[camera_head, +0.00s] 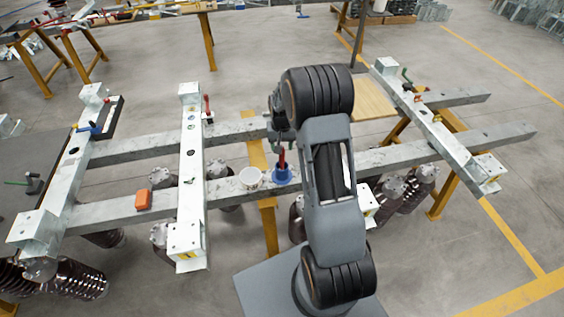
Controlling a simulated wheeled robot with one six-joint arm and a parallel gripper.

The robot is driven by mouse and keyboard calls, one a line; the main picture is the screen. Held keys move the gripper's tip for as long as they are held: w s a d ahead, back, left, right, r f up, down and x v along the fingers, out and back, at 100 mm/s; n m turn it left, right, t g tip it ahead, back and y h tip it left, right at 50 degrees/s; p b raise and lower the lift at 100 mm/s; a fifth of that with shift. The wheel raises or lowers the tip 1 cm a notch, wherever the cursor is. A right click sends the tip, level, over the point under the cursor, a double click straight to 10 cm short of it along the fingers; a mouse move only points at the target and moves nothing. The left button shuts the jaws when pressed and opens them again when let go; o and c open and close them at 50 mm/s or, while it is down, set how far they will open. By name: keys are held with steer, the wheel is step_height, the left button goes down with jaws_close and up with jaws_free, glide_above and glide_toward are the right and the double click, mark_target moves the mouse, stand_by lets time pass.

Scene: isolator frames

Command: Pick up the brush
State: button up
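A blue holder or base (283,176) sits on the near grey rail, left of my arm. A red upright handle (282,158) rises from it; it may be the brush, but its bristles are not visible. Another red-handled tool (207,110) stands by the middle white beam and could also be a brush; I cannot tell which is meant. My gripper (277,130) seems to point down just above the blue item, partly hidden by my arm. I cannot tell whether its fingers touch the red handle or how far apart they are.
A white cup (250,177) stands close left of the blue item. An orange box (144,199) lies on the near rail. White cross beams (191,150) rise above the rails. A wooden board (373,100) lies right of my arm. The near rail between orange box and middle beam is clear.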

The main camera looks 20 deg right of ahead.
mark_target(282, 162)
steer(key=shift+d+f+p, duration=0.1)
steer(key=shift+f+p, duration=0.3)
steer(key=shift+f, duration=1.45)
jaws_close()
steer(key=shift+r, duration=0.15)
